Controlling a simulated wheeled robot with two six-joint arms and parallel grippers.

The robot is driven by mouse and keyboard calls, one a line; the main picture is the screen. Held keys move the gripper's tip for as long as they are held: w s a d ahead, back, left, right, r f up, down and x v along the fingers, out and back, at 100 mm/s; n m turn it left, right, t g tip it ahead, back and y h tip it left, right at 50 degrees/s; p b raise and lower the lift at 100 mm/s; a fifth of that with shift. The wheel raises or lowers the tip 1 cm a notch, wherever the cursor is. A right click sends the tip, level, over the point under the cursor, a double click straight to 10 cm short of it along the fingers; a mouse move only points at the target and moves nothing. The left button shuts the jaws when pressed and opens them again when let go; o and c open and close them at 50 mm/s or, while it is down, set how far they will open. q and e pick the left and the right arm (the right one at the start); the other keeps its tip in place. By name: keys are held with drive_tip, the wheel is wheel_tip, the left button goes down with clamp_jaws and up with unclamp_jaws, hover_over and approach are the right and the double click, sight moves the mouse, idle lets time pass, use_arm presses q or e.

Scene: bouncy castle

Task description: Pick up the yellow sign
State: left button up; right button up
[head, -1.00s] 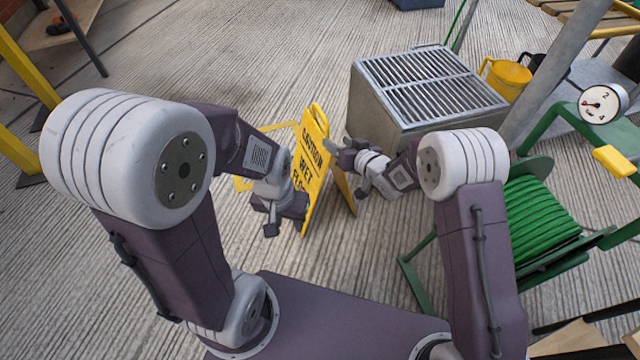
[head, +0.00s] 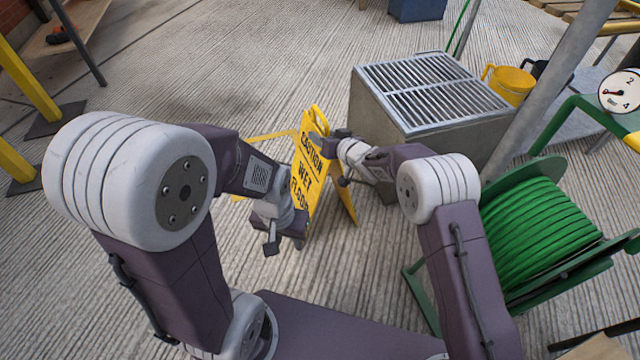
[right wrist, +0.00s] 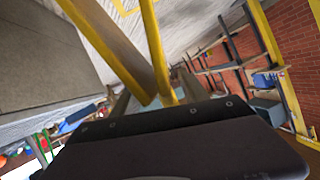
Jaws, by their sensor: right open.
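The yellow sign (head: 304,182) stands open on the floor in the head view, its black lettering reading "CAUTION WET FLOOR". My right gripper (head: 328,143) is open at the upper right side of the sign, close to its top. In the right wrist view, the two yellow panels of the sign (right wrist: 155,60) meet at an edge that lies between the open fingers (right wrist: 158,98). I cannot tell whether they touch it. My left gripper (head: 284,244) hangs low in front of the sign's lower left part, empty as far as I see; its finger gap is unclear.
A concrete block with a metal grate (head: 430,90) stands just right of and behind the sign. A green hose reel (head: 540,230) is at the right, near my right arm. A yellow bucket (head: 508,84) sits behind the block.

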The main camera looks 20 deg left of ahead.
clamp_jaws()
drive_tip(key=shift+r, duration=0.1)
idle(1.2)
